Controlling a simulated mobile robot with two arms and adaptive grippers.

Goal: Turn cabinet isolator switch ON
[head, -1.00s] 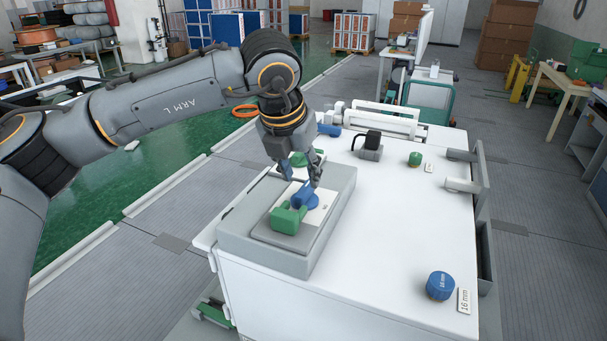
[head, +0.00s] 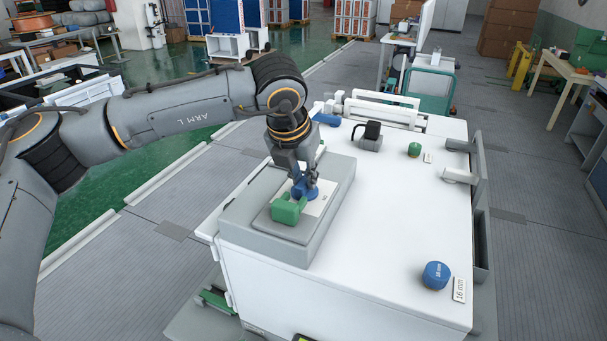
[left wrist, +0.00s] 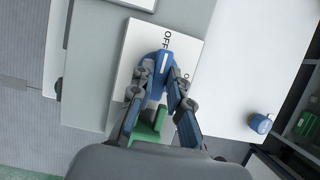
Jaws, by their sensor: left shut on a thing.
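The blue isolator switch knob (head: 305,189) sits on a white label plate (head: 318,205) on the grey cabinet box (head: 250,232). In the left wrist view the knob (left wrist: 163,64) carries a white mark, and the letters "OFF" (left wrist: 167,40) are printed beside its end. More lettering is partly hidden by the fingers. My left gripper (head: 305,182) comes down from above and is shut on the knob; it also shows in the left wrist view (left wrist: 160,85). A green block-shaped part (head: 288,210) is right beside the knob. My right gripper is not in view.
On the white top stand a blue "16 mm" cap (head: 436,275), a green knob (head: 414,149) and a black-handled grey block (head: 370,136).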

